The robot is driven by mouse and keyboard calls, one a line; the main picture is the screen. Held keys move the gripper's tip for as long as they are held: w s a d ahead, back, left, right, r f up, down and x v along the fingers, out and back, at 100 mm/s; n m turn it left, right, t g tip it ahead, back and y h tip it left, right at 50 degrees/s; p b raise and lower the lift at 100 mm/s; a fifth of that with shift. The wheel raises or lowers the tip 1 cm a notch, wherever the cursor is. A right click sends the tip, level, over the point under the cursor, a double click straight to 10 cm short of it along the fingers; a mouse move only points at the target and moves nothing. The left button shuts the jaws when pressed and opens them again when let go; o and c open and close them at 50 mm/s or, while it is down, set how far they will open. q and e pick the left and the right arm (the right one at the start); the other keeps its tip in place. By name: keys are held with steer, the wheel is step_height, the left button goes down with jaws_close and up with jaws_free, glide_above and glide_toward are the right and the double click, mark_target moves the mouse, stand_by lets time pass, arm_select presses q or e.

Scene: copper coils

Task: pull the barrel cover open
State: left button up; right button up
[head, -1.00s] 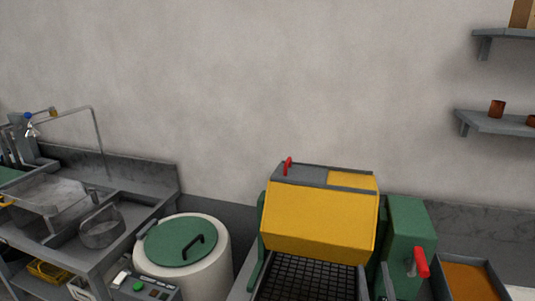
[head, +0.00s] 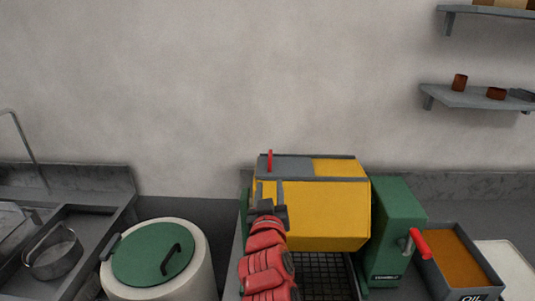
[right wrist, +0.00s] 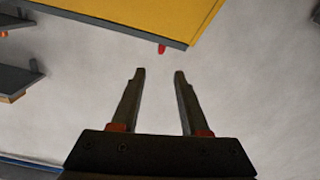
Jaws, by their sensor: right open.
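The yellow barrel (head: 325,215) sits between green side supports in the head view. Its grey cover (head: 295,167) lies on the top face, beside a yellow top section. A small upright red handle (head: 269,160) stands at the cover's left end. My right gripper (head: 268,186) is open and empty in front of the barrel's upper left part, below the handle in the picture. In the right wrist view, the red handle (right wrist: 162,48) shows beyond the open fingertips (right wrist: 158,74), apart from them, by the edge of the yellow barrel (right wrist: 190,20). My left gripper is out of view.
A red crank handle (head: 420,244) sticks out from the green housing (head: 397,225) on the right. A tray of orange-brown material (head: 455,255) stands beyond it. A white drum with a green lid (head: 150,255) stands left. Wall shelves (head: 475,98) hang upper right.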

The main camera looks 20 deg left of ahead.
mark_target(270, 161)
steer(key=p+x, duration=0.4)
steer(key=x, duration=0.9)
steer(key=shift+a+r+p, duration=0.1)
steer(key=shift+p, duration=0.3)
steer(key=shift+p+x, duration=0.3)
steer(key=shift+x, duration=0.8)
jaws_close()
